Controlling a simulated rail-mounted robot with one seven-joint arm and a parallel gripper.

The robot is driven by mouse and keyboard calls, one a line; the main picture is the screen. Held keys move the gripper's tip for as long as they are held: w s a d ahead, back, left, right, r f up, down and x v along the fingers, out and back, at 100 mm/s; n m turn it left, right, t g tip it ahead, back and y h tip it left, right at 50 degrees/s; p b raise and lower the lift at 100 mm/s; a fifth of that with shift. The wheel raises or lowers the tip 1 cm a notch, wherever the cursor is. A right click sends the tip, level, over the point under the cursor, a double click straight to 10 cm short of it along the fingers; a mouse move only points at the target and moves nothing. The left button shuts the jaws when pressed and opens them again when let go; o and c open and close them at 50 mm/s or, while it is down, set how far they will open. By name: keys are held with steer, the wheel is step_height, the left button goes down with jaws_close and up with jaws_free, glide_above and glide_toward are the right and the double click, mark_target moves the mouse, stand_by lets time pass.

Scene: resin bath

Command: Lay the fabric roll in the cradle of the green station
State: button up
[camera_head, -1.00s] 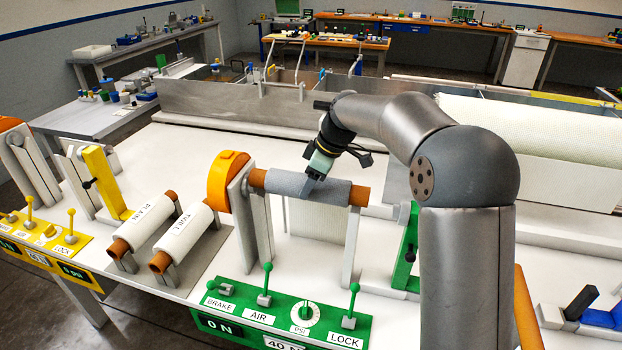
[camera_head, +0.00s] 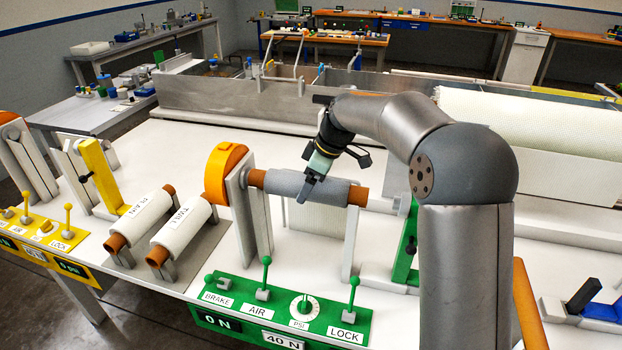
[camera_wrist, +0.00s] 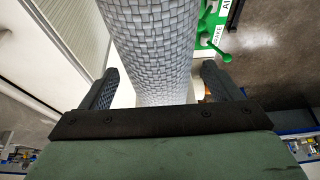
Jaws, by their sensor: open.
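A grey woven fabric roll (camera_head: 335,191) on a brown core lies level across the green station, with its core ends at the left and right white uprights (camera_head: 352,235). I cannot tell exactly how the core ends rest on them. The green station's control panel (camera_head: 283,318) is in front, and its green bracket (camera_head: 406,242) is at the right. My gripper (camera_head: 307,188) is open and straddles the roll from above. In the wrist view the roll (camera_wrist: 150,45) passes between my two fingers (camera_wrist: 160,85), with a gap showing beside each finger.
An orange wheel (camera_head: 226,173) stands at the roll's left end. Two labelled white rolls (camera_head: 148,215) lie on a stand to the left, beside a yellow station (camera_head: 40,238). Green levers (camera_head: 264,275) stick up in front. A metal trough (camera_head: 240,100) runs behind.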

steer(key=b+v, duration=0.1)
steer(key=v, duration=1.6)
steer(key=shift+r, duration=0.25)
